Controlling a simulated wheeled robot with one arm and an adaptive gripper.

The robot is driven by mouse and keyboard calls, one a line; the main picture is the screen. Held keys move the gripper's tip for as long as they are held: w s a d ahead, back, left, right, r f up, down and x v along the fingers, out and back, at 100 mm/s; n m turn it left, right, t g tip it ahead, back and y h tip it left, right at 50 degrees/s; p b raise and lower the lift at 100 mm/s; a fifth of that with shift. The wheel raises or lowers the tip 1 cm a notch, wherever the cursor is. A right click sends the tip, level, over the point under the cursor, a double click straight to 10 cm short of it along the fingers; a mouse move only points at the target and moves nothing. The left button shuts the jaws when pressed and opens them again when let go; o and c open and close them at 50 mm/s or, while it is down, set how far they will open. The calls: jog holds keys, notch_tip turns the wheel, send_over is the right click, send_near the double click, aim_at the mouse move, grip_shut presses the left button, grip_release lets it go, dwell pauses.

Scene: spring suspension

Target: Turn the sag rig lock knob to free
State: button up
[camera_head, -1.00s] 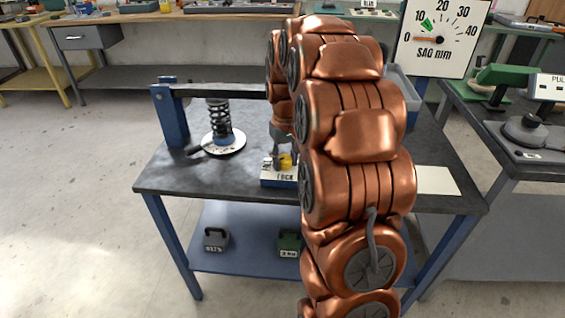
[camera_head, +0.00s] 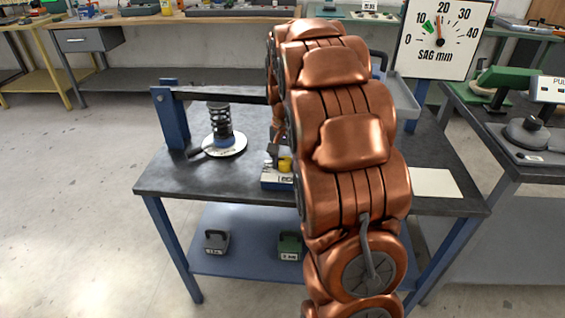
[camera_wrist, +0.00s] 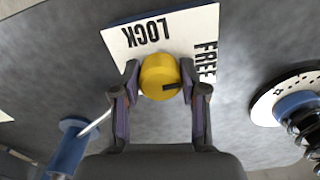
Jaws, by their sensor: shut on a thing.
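The yellow lock knob (camera_wrist: 158,72) sits on a white plate (camera_wrist: 125,50) printed LOCK and FREE in the wrist view. My gripper (camera_wrist: 159,78) is shut on the knob, one finger on each side. The knob's black mark points right in the picture, towards the side with the FREE print. In the head view the knob (camera_head: 285,164) shows in part beside my arm, which hides most of the gripper. The sag dial (camera_head: 436,38) has its orange needle pointing nearly straight up, a little short of 20.
The black spring (camera_head: 220,120) stands on a round white base (camera_head: 225,150) left of the plate, under a dark bar from a blue post (camera_head: 170,115). Two weights (camera_head: 216,242) rest on the lower shelf. A pale sheet (camera_head: 435,183) lies to the right of my arm.

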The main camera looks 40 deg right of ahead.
aim_at(285, 160)
jog(key=shift+a+f, duration=0.1)
dwell(0.4)
jog(key=o, duration=1.1)
jog(key=shift+o, duration=0.2)
jog(key=shift+r, duration=0.2)
jog(key=shift+r, duration=0.35)
notch_tip(285, 160, up, 11)
